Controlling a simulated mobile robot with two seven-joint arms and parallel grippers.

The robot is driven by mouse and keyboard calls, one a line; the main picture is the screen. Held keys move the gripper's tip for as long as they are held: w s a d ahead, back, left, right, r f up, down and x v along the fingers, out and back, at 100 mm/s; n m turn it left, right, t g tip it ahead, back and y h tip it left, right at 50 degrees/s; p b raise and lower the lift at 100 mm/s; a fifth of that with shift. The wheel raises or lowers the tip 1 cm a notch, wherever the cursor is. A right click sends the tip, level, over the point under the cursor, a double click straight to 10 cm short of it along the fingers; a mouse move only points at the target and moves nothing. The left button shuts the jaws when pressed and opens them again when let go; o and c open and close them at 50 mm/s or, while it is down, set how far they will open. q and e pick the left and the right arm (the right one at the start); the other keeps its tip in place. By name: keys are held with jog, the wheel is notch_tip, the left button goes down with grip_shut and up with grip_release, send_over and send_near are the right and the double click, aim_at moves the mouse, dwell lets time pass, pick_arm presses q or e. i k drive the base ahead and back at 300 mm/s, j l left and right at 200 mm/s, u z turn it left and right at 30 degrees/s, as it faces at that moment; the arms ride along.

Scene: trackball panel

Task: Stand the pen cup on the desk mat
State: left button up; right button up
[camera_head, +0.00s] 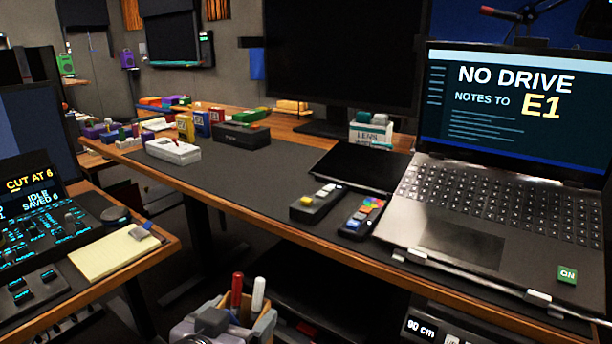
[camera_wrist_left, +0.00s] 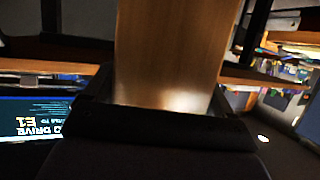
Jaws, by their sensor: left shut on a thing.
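The pen cup (camera_head: 239,309) is at the bottom of the head view, in front of the desk's near edge. It is tan, and a red pen and a white pen stick up out of it. My left gripper (camera_head: 236,322) is shut on the cup, which looks about upright. In the left wrist view the cup's tan wall (camera_wrist_left: 168,50) fills the space between the jaws. Its base is hidden in the head view. The dark grey desk mat (camera_head: 255,172) lies along the wooden desk, beyond the cup. My right gripper is not in view.
On the mat are a white box (camera_head: 173,151), a dark device with buttons (camera_head: 316,203) and a remote with coloured keys (camera_head: 362,215). A laptop (camera_head: 480,200) stands at right. The mat is bare between the white box and the dark device.

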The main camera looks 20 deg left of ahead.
aim_at(256, 186)
jog(key=j+z, duration=0.25)
jog(key=j, duration=0.25)
jog(key=j+z, duration=0.3)
jog(key=j, duration=0.25)
jog(key=k+j+z, duration=0.1)
jog(key=j+z, duration=0.15)
jog(key=j, duration=0.25)
jog(key=k+j+z, duration=0.25)
jog(key=j, duration=0.25)
jog(key=i, duration=0.1)
